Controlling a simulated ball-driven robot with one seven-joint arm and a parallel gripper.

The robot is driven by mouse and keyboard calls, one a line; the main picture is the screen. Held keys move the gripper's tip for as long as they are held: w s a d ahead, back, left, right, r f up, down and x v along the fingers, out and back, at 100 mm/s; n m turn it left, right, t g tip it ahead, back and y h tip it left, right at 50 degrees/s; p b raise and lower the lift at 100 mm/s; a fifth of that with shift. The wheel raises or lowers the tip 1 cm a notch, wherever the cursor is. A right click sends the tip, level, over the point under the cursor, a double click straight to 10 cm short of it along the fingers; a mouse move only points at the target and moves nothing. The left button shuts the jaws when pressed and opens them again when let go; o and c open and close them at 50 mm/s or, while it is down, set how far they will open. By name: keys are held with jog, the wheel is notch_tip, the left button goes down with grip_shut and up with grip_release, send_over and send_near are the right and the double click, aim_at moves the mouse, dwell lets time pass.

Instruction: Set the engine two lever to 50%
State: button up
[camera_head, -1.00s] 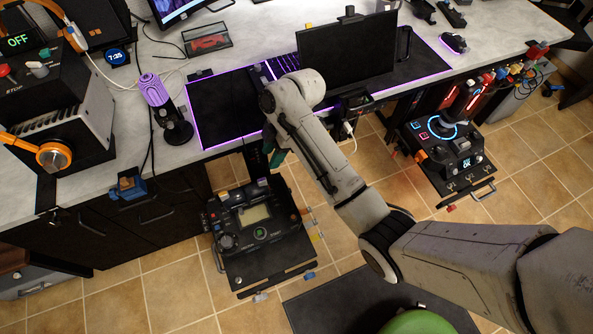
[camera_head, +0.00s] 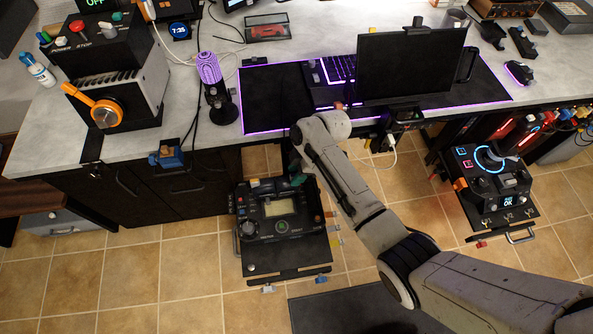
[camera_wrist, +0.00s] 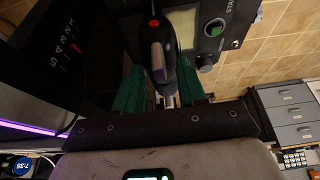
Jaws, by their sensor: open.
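A black control console (camera_head: 282,222) with a small pale screen, a knob and a green button stands below the desk edge in the head view. My gripper (camera_head: 298,180) is at its far right edge, with green fingers partly hidden by my arm. In the wrist view the green fingers of my gripper (camera_wrist: 160,88) are apart. A dark lever handle with a red button (camera_wrist: 157,45) lies between them, with a visible gap on the left; contact on the right is unclear. No label tells which engine this lever belongs to, and its percent setting is not readable.
The desk edge with a purple-lit mat (camera_head: 271,98) and a monitor (camera_head: 411,66) is just beyond my gripper. A joystick console (camera_head: 492,190) stands at the right. In the wrist view a numbered scale (camera_wrist: 66,43) is at the left and grey drawers (camera_wrist: 289,115) at the right.

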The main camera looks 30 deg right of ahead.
grip_shut()
dwell(0.3)
dwell(0.4)
